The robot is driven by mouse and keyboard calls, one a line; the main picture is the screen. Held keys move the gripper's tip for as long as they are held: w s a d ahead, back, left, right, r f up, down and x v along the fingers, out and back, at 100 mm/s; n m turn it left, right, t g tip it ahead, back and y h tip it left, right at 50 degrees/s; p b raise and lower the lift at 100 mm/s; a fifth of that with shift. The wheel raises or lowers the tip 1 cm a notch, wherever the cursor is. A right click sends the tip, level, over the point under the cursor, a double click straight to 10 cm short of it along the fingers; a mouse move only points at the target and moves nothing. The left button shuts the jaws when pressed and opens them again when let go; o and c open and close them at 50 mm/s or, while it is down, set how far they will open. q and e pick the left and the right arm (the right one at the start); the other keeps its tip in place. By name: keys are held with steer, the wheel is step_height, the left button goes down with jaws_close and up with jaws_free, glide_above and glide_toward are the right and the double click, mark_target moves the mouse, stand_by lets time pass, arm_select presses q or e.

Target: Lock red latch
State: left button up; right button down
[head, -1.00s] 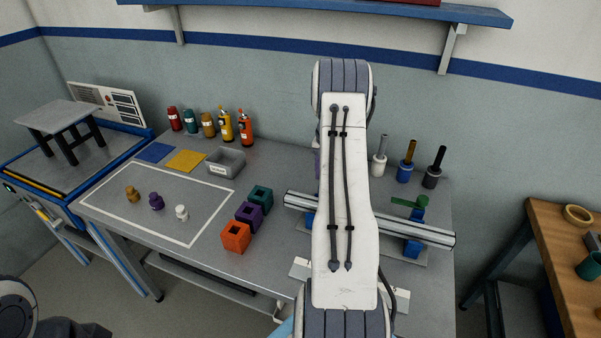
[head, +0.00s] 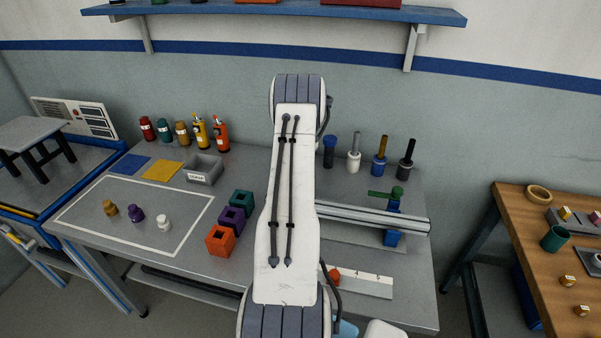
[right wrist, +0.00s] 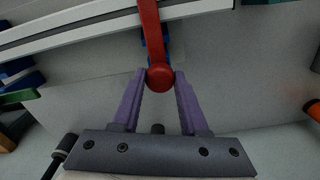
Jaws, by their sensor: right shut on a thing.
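The red latch (right wrist: 150,30) is a long red lever with a round end, lying across a pale rail (right wrist: 95,18) in the right wrist view. My right gripper (right wrist: 160,80) has its purple fingers closed on either side of the round end. A blue clamp part (right wrist: 152,48) shows behind the lever. In the head view my right arm hides the red latch and the right gripper. The rail also shows in the head view (head: 375,217), with a green latch (head: 384,195) on a blue clamp at its right part. My left gripper is out of view.
Orange, purple and teal blocks (head: 237,217) stand left of my arm. Several handled tools (head: 354,158) stand behind the rail. A pale marked strip (head: 365,284) with an orange-red knob (head: 334,276) lies in front. A wooden table (head: 515,225) is at right.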

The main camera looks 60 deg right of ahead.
steer(key=shift+w+d+r, duration=0.15)
steer(key=shift+w+r, duration=0.05)
steer(key=shift+w, duration=0.05)
steer(key=c, duration=0.5)
jaws_free()
steer(key=shift+c, duration=0.2)
steer(key=shift+o, duration=0.5)
steer(key=shift+s+f, duration=0.1)
steer(key=shift+s, duration=0.05)
step_height(320, 180, up, 9)
steer(key=shift+r+b, duration=0.1)
steer(key=shift+b, duration=0.75)
steer(key=shift+r, duration=0.65)
